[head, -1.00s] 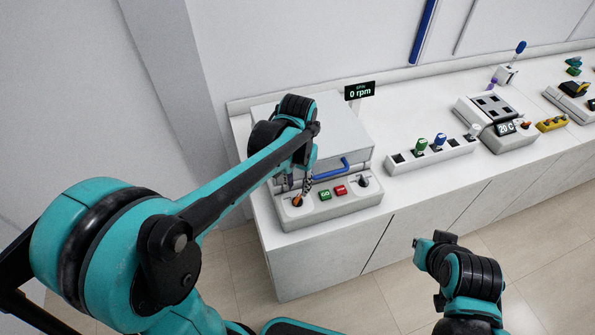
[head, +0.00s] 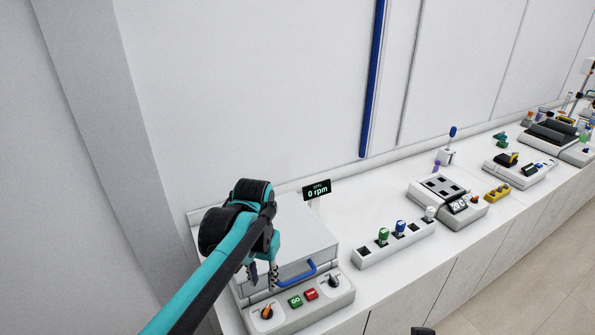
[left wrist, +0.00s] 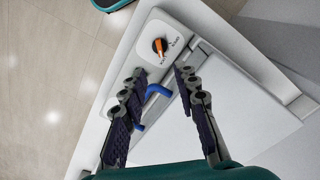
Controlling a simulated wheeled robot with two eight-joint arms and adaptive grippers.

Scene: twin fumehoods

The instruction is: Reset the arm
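My left gripper (head: 262,275) reaches in from the left, above the front of the grey-white machine (head: 310,240) with the "0 rpm" display (head: 317,189). An orange-pointer knob (head: 267,312) on the machine's front panel lies just beyond the fingertips. It also shows in the left wrist view (left wrist: 160,46). My right gripper is not in view; only a small dark part of me shows at the bottom edge.
The machine has a blue handle (head: 312,269), a green button (head: 295,302), a red button (head: 311,294) and a second knob (head: 334,281). To the right stand a vial rack (head: 395,246) and a "20 C" block (head: 440,188). A wall closes the back.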

